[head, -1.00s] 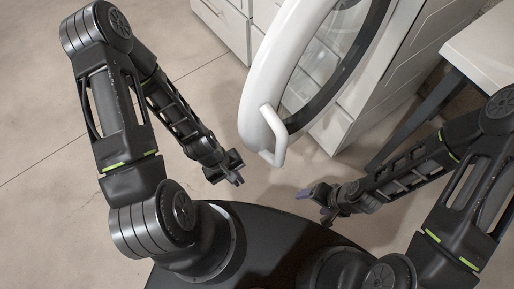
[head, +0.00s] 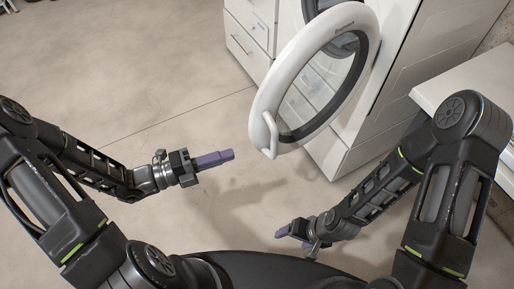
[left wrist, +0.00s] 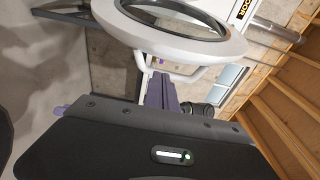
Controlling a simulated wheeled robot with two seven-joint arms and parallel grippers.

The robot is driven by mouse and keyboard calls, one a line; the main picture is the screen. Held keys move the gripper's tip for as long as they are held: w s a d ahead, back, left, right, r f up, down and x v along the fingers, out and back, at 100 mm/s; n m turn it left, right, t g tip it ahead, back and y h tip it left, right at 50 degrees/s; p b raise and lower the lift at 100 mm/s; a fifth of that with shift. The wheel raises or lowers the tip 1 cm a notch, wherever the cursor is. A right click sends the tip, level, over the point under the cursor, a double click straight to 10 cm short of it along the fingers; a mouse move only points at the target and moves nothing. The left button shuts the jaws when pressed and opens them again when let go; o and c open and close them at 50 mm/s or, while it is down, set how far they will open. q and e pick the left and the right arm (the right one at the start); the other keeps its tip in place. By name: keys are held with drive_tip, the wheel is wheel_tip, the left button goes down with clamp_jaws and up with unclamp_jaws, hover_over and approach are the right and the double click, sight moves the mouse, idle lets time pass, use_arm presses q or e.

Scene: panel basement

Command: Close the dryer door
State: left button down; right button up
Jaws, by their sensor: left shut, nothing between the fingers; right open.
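The dryer door (head: 266,92) is a round white ring with a dark-rimmed glass centre and a white handle (head: 272,134) on its lower left edge. It stands open from the white dryer (head: 408,60). My left gripper (head: 230,156) is shut and empty, left of the handle and apart from it in the head view. In the left wrist view the door (left wrist: 225,45) and its handle (left wrist: 190,74) show beyond the purple fingers (left wrist: 160,92). My right gripper (head: 281,236) is open and empty, low, below the door and not touching it.
White drawers (head: 248,42) stand left of the dryer. A white table (head: 466,84) is at the right, close to my right arm. The floor (head: 130,70) to the left is clear.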

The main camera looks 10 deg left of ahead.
use_arm(q)
drive_tip(key=shift+s, duration=0.15)
drive_tip(key=shift+d, duration=0.15)
drive_tip(key=p, duration=0.1)
hover_over(260, 146)
drive_tip(key=s, duration=0.4)
drive_tip(key=shift+w+d, duration=0.15)
drive_tip(key=shift+d, duration=0.05)
